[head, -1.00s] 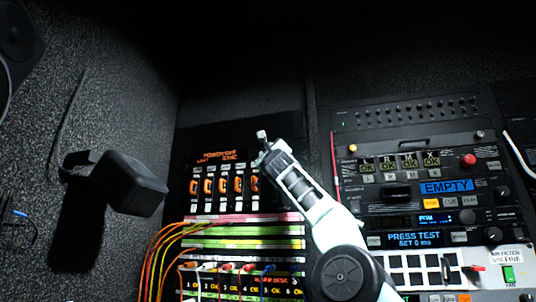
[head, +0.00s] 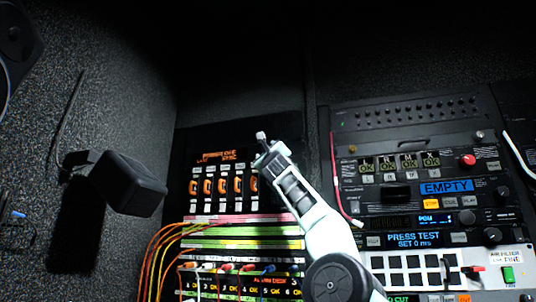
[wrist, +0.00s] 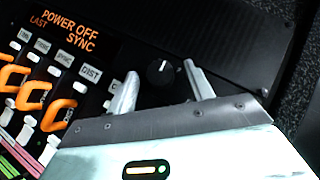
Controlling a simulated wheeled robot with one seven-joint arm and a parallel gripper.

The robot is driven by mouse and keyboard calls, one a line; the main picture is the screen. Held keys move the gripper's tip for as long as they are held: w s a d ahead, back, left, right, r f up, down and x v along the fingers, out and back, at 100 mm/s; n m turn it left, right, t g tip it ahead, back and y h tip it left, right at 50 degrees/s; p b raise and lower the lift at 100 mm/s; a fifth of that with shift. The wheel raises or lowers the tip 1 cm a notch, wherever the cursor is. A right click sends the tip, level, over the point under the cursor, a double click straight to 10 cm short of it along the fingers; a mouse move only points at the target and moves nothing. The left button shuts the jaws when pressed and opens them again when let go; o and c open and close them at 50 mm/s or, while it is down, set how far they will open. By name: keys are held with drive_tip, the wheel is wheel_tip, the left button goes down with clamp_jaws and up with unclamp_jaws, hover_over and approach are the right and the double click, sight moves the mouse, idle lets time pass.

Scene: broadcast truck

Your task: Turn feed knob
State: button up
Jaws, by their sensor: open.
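A round black knob (wrist: 161,73) with a white pointer line sits on the dark panel, right of the orange POWER OFF / LAST SYNC display (wrist: 68,27). No label for it can be read. My gripper (wrist: 159,69) is open, with one finger on each side of the knob in the wrist view. Whether the fingers touch it cannot be told. In the head view my gripper (head: 262,137) is at the upper right of the switch panel, and the knob cannot be made out there.
Several orange-ringed switches (head: 222,187) stand left of my gripper. Orange and yellow cables (head: 153,250) hang below. An equipment rack (head: 420,150) with an EMPTY screen is at right. A black box-shaped thing (head: 128,183) juts from the left wall.

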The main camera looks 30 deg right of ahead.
drive_tip(key=b+v, duration=1.7)
drive_tip(key=b, duration=0.4)
drive_tip(key=shift+s+f, duration=0.1)
drive_tip(key=shift+s, duration=0.05)
